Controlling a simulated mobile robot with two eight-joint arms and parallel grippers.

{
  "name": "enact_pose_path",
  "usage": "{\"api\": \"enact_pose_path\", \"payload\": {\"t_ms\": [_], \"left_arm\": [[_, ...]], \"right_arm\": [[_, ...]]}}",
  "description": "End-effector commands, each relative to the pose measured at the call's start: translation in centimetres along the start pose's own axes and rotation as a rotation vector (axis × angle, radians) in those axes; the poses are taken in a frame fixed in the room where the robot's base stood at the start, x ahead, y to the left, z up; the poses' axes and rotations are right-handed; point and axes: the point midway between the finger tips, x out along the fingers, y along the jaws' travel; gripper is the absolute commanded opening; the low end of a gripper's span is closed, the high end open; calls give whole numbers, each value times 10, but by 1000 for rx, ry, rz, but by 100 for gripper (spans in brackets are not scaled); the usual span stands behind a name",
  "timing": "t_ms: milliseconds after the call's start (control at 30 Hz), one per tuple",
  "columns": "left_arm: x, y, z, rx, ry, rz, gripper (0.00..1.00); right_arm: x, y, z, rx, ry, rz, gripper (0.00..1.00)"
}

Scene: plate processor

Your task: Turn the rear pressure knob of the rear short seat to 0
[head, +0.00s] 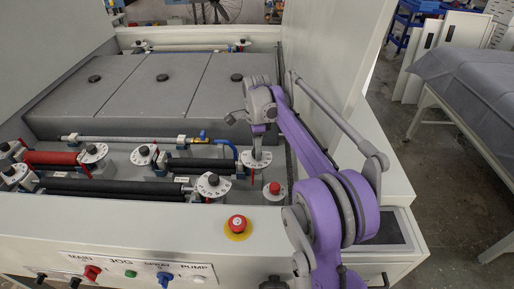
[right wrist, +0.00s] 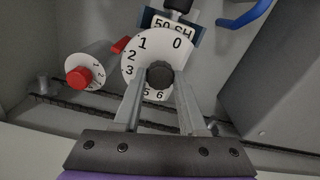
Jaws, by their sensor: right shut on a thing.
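The knob's white dial (right wrist: 130,63) fills the upper middle of the right wrist view, with numbers 0 to 6 partly visible and a black round grip (right wrist: 159,75) at its centre. My right gripper (right wrist: 159,83) is shut on this black grip, one finger on each side. A red pointer (right wrist: 120,45) shows at the dial's upper left edge, near the 1 and 2. A tag reading "50 SH" (right wrist: 174,25) sits behind the dial. In the head view the same dial (head: 262,164) lies under my right gripper (head: 257,152). My left gripper is out of view.
A smaller dial with a red knob (head: 274,188) stands close to the gripped one. Other white dials (head: 213,185) and black rollers (head: 115,187) lie to the left. A red emergency button (head: 238,224) is on the front panel. A tall white wall (head: 335,60) rises at the right.

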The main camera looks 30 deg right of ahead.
Motion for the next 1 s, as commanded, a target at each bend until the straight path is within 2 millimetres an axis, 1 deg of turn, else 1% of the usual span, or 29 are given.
{"api": "enact_pose_path", "payload": {"t_ms": [1000], "left_arm": [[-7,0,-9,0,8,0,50]], "right_arm": [[-1,-1,0,-966,1,-1,0]]}}
